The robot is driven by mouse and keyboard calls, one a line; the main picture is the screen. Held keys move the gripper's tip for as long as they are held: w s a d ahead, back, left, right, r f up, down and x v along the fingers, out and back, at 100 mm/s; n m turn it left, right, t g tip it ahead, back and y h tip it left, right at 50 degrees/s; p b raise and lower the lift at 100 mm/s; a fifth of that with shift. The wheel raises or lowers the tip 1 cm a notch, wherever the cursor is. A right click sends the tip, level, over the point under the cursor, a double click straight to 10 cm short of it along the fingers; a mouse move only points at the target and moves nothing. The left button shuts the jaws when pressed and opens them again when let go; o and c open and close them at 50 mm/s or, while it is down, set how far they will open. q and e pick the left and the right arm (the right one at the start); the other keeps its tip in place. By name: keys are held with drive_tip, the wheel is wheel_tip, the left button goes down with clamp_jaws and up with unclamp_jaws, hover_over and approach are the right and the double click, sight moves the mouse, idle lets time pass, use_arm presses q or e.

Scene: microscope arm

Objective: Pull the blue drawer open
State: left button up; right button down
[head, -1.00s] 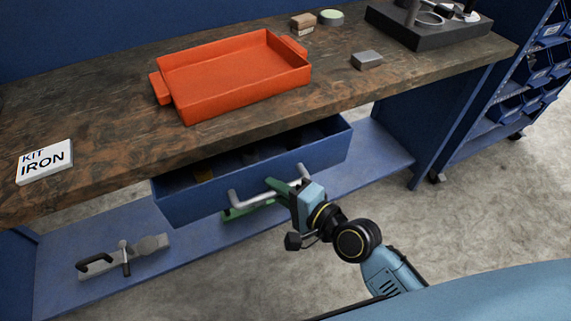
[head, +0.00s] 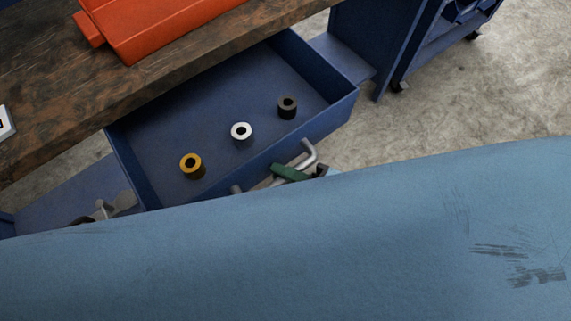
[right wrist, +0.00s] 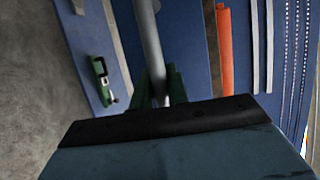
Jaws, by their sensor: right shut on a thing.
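The blue drawer (head: 225,105) is pulled out from under the workbench top, and its inside is in plain view. Its grey bar handle (head: 311,152) is on the front face. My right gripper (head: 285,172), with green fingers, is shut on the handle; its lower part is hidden. In the right wrist view the handle bar (right wrist: 148,40) runs down between the green fingers (right wrist: 158,92). Inside the drawer stand a yellow ring (head: 192,166), a white ring (head: 241,133) and a dark ring (head: 287,107). My left gripper is not in view.
A blue lower shelf (head: 65,198) carries a metal tool with a dark handle. My own pale blue body covers the bottom of the head view.

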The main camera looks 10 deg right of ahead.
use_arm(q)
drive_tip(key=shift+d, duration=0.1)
use_arm(e)
drive_tip(key=c, duration=1.4)
unclamp_jaws()
drive_tip(key=shift+o, duration=0.2)
drive_tip(key=shift+d, duration=0.1)
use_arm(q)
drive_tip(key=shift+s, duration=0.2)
use_arm(e)
drive_tip(key=v, duration=1.3)
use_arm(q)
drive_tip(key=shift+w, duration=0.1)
use_arm(e)
drive_tip(key=shift+s+d, duration=0.1)
